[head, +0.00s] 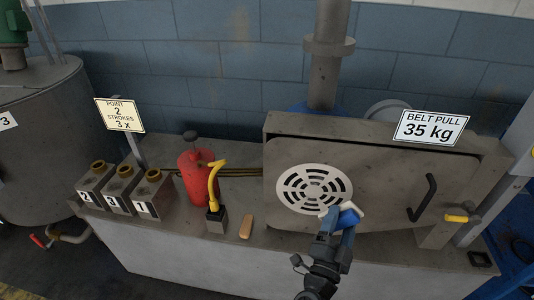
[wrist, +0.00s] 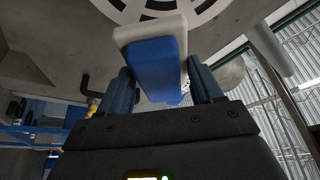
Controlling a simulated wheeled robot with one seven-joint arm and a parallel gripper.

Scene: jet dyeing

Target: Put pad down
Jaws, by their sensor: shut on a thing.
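The pad is a blue and white block (wrist: 155,58), held between the two dark blue fingers of my gripper (wrist: 162,92) in the wrist view. In the head view the pad (head: 349,214) is in my gripper (head: 341,218), in front of the grey guard panel (head: 385,185), just right of its white round vent grille (head: 314,189). Whether the pad touches the panel cannot be told. My gripper is shut on it.
On the ledge (head: 260,248) stand a red can (head: 196,177), a yellow-handled tool (head: 215,187), a tan block (head: 246,227) and several numbered boxes (head: 124,187). A black handle (head: 422,198) sticks out of the panel. The ledge front is clear beside the tan block.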

